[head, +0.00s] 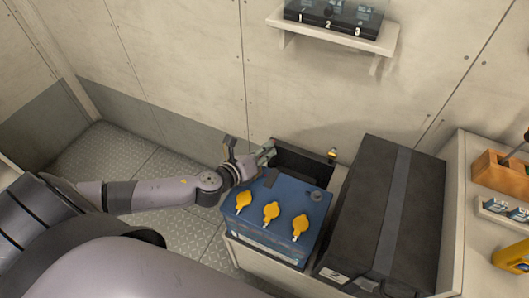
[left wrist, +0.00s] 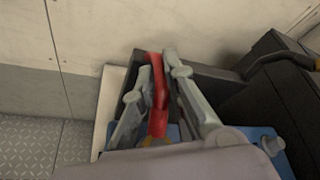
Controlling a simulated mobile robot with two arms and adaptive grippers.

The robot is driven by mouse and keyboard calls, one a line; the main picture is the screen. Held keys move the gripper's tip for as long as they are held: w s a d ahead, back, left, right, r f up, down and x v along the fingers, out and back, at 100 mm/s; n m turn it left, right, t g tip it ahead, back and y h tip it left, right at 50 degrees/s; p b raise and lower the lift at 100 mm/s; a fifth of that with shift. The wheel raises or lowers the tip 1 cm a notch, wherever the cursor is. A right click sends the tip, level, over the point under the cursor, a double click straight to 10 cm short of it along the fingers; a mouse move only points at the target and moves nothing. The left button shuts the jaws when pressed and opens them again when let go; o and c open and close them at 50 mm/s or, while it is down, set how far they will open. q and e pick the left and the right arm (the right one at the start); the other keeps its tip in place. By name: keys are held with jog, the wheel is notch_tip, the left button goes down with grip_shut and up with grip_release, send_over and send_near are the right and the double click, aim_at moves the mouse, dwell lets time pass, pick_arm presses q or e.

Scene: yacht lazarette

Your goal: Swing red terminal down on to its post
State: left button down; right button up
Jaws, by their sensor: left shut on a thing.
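The red terminal (left wrist: 157,95) is a red lever-like piece between the two grey fingers of my left gripper (left wrist: 155,72) in the left wrist view. The left gripper (head: 266,155) is shut on it at the back left corner of the blue battery (head: 266,238) in the head view. A small yellowish patch (left wrist: 152,142) shows below the red piece; I cannot tell whether it is the post or a cap. The red terminal's post is not clearly visible. A grey round post (head: 316,195) stands at the battery's back right. My right gripper is out of view.
The battery carries yellow caps (head: 271,211) and sits before a dark open box (head: 303,164). A black cable end with a yellow tip (head: 332,154) rises at the right. A large dark case (head: 380,215) stands close right. A wall shelf (head: 335,32) holds a numbered panel.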

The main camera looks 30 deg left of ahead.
pick_arm(q)
jog(key=shift+s+d+f, duration=0.2)
jog(key=shift+s+f, duration=0.1)
jog(key=shift+f, duration=0.1)
jog(key=c, duration=2)
grip_release()
jog(key=o, duration=0.3)
jog(key=shift+w+a+r, duration=0.1)
jog(key=shift+w+r, duration=0.1)
jog(key=shift+r, duration=0.05)
jog(key=shift+o, duration=0.2)
jog(key=v, duration=1.2)
jog(key=shift+s, duration=0.1)
